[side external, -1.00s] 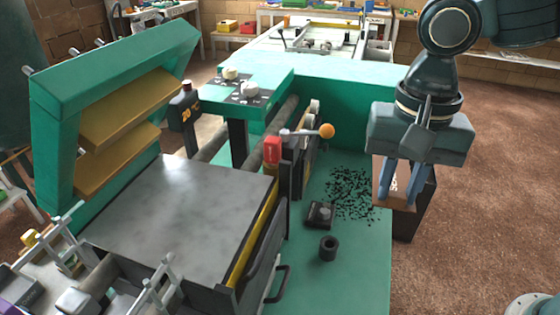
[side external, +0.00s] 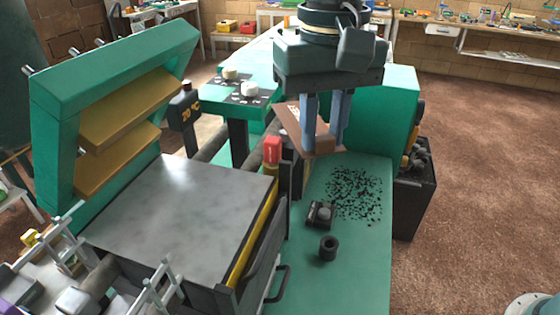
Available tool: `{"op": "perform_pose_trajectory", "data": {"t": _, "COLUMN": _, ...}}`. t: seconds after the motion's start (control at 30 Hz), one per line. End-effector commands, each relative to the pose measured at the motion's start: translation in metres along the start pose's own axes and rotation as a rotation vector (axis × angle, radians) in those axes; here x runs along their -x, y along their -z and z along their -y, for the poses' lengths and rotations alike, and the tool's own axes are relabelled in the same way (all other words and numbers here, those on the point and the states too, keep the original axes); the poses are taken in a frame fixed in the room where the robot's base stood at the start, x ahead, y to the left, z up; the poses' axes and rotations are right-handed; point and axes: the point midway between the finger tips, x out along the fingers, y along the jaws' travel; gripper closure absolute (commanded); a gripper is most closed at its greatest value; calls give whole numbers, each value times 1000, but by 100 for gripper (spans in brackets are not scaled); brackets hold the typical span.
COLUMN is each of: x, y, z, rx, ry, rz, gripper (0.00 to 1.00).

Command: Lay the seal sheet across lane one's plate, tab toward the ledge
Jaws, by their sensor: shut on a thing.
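The seal sheet (side external: 290,124) appears as a flat brown piece, tilted, with pale markings on its left part. My gripper (side external: 323,148) is shut on it and holds it above the green bench, to the right of the red-topped post. The fingers hide part of the sheet, and I cannot make out its tab. A grey, mottled metal plate (side external: 180,215) lies bare at the left, under the raised green press. The sheet is apart from the plate, up and to its right. No lane number is readable, and I cannot tell which edge is the ledge.
The raised green press frame (side external: 110,60) stands behind the plate.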

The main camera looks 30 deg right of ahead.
Motion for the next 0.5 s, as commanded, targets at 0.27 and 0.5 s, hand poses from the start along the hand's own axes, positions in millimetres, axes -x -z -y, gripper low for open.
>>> {"op": "perform_pose_trajectory", "data": {"t": 0.27, "x": 0, "y": 17, "z": 47, "rx": 264, "ry": -1, "rz": 1, "gripper": 99}}
{"op": "perform_pose_trajectory", "data": {"t": 0.5, "x": -3, "y": 27, "z": 84, "rx": 489, "ry": 0, "rz": 0, "gripper": 99}}
